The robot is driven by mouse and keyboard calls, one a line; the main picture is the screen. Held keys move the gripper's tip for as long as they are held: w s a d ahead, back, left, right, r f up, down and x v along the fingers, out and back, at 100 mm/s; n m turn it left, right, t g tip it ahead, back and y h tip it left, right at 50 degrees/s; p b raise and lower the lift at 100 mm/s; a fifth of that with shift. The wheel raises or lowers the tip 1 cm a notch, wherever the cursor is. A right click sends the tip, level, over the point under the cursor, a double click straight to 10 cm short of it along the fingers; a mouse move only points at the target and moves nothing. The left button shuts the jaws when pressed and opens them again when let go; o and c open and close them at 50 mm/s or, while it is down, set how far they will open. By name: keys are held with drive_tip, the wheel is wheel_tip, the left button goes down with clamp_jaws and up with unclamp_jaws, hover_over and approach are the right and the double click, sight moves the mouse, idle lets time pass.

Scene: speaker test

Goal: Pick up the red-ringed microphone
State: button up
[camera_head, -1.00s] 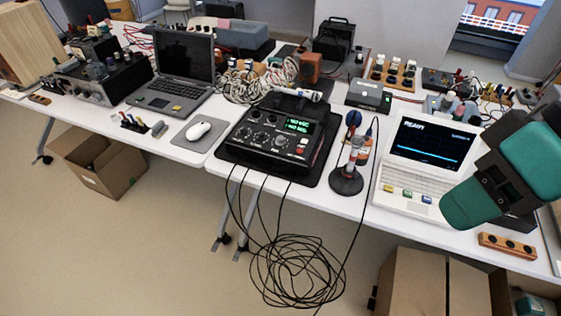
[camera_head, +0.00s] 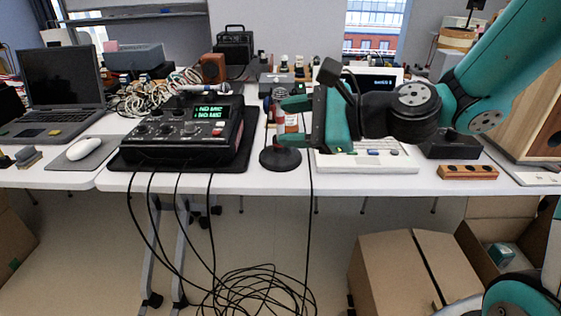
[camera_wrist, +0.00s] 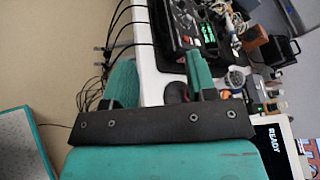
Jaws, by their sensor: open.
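An upright microphone on a round black base (camera_head: 280,160) stands near the front edge of the white table, right of the black control box. My teal gripper (camera_head: 287,122) is open and comes in from the right, fingers pointing left. Its fingers overlap the stand and partly hide it; I cannot tell the depth gap. The wrist view shows both fingers (camera_wrist: 162,80) apart with nothing held, and a round silver mesh head (camera_wrist: 236,78) beyond them.
The control box (camera_head: 160,140) on a dark mat is left of the stand. A white laptop (camera_head: 365,160) lies right, under my gripper. A wooden block (camera_head: 467,172) is farther right. Cables (camera_head: 262,285) hang to the floor.

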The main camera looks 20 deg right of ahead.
drive_tip(key=w+d+f+m+t+h+b, duration=0.4)
drive_tip(key=w+d+f+m+t+b, duration=0.3)
drive_tip(key=d+f+m, duration=0.5)
drive_tip(key=m+p, duration=0.2)
drive_tip(key=p, duration=0.9)
approach(283, 124)
drive_tip(key=x, duration=0.3)
drive_tip(key=r+x, duration=0.1)
drive_tip(key=x, duration=0.2)
drive_tip(key=shift+r, duration=0.25)
drive_tip(key=shift+w+a+f+p, duration=0.15)
drive_tip(key=shift+w+p, duration=0.2)
drive_tip(key=shift+p, duration=0.15)
drive_tip(key=shift+w+a+f+p, duration=0.15)
drive_tip(key=shift+w+a+p, duration=0.05)
drive_tip(key=shift+w+p, duration=0.25)
drive_tip(key=shift+w+a+r+p, duration=0.1)
drive_tip(key=shift+w+a+p, duration=0.25)
drive_tip(key=shift+p, duration=0.65)
drive_tip(key=w, duration=0.1)
drive_tip(key=w+a+p, duration=0.1)
drive_tip(key=w+f, duration=0.1)
drive_tip(key=shift+w+a, duration=0.3)
drive_tip(key=shift+w, duration=0.1)
clamp_jaws()
